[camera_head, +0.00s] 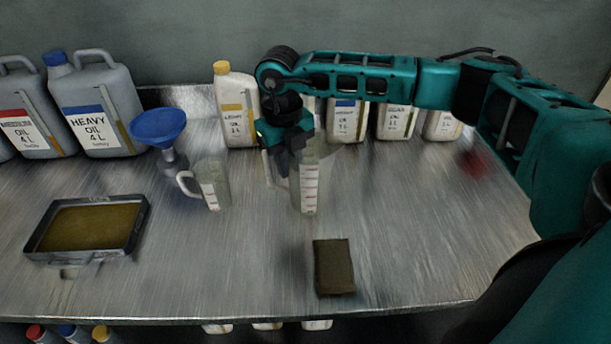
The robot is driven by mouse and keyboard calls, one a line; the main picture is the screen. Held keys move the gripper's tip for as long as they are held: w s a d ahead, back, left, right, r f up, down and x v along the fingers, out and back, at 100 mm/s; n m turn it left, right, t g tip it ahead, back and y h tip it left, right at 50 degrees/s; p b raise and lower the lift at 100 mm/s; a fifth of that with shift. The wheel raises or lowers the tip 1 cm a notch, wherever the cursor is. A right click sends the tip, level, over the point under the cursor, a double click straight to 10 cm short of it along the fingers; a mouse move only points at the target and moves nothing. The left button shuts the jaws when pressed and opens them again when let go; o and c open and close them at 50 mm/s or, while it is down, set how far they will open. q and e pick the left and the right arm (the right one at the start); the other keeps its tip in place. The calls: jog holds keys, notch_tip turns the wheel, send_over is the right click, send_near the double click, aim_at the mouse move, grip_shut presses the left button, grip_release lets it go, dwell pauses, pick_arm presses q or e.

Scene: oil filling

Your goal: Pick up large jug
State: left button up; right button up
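The large jug (309,192) is a clear measuring jug with red marks, upright on the metal table near the middle. A smaller clear jug (214,188) with a white handle on its left side stands to its left. My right gripper (286,168) points down at the large jug's upper left, by its handle side. Its fingers overlap the handle, and I cannot tell whether they are open or shut on it. The jug's rim is partly hidden behind the gripper. My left gripper is not in view.
A blue funnel (159,126) stands left of the small jug. A tray (92,226) of brown liquid lies at left, and a brown sponge-like block (333,267) lies in front. Grey heavy oil cans (97,105) and white bottles (235,107) line the back. The front right is clear.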

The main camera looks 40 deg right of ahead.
grip_shut()
dwell(1.1)
